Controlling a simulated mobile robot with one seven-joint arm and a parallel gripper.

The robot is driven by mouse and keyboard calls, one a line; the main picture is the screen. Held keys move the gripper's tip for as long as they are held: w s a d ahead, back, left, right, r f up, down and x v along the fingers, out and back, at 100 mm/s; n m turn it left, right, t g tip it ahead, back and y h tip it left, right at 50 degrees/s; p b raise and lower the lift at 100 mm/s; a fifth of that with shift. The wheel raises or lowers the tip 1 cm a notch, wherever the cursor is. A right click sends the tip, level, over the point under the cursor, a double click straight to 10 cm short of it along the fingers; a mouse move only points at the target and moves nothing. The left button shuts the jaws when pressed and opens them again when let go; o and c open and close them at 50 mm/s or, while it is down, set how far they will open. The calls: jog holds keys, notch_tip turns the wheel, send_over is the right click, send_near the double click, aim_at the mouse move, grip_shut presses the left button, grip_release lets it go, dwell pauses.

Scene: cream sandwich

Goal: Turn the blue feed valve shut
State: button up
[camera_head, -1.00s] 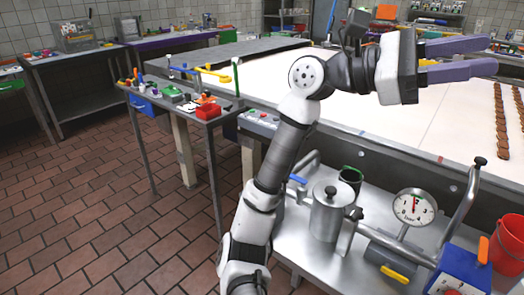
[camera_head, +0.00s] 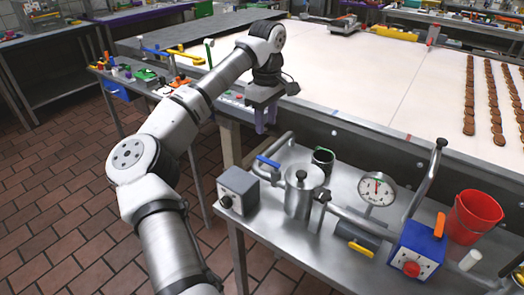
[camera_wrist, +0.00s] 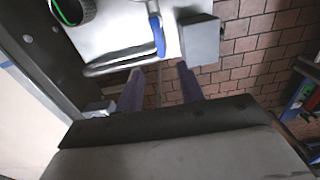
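The blue feed valve's lever (camera_head: 268,162) sits on a bent metal pipe at the left end of the steel bench. In the wrist view the blue lever (camera_wrist: 158,37) shows just beyond the fingertips, between the pipe and a grey box. My gripper (camera_head: 265,122) points down, above and behind the lever, near the conveyor's front edge. In the wrist view its two purple fingers (camera_wrist: 160,80) are apart with nothing between them, and they do not touch the lever. I cannot tell the lever's angle to the pipe exactly.
A grey box with a black knob (camera_head: 238,190) stands left of the lever. A metal pot (camera_head: 303,190), a dark cup (camera_head: 323,161), a gauge (camera_head: 377,189), a blue box with a red knob (camera_head: 416,252) and a red bucket (camera_head: 472,217) stand to the right. The conveyor (camera_head: 350,90) lies behind.

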aim_at(266, 159)
notch_tip(266, 159, down, 11)
jog(key=p, duration=0.2)
jog(key=shift+f+p, duration=0.15)
jog(key=shift+p, duration=0.15)
jog(key=shift+c, duration=0.5)
grip_shut()
